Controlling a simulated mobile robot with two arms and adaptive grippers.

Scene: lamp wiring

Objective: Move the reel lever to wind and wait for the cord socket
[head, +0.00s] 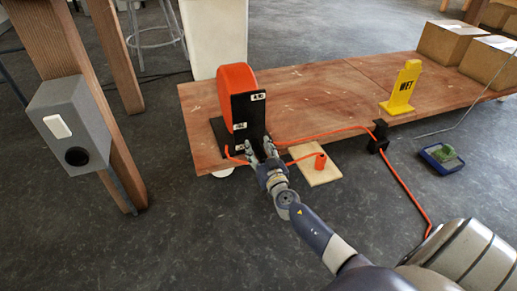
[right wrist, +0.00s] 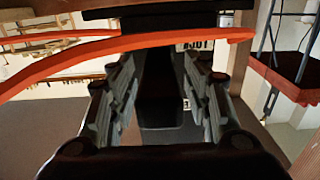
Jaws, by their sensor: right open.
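The reel (head: 237,80) is an orange drum behind a black upright panel (head: 248,113) with small white labels. My right gripper (head: 258,152) is at the panel's lower front, fingers apart. In the right wrist view, a dark bar (right wrist: 160,95), which looks like the reel lever, stands between the open fingers (right wrist: 155,105); I cannot tell whether they touch it. In the head view the gripper hides the lever. An orange cylinder (head: 320,161), seemingly the cord socket, stands on a pale board (head: 316,173) with orange cord running to it. My left gripper is out of view.
Orange cord (head: 325,133) crosses the wooden bench (head: 300,95) to a black guide (head: 378,136), then runs down right. A grey switch box (head: 70,125) is on a post at left.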

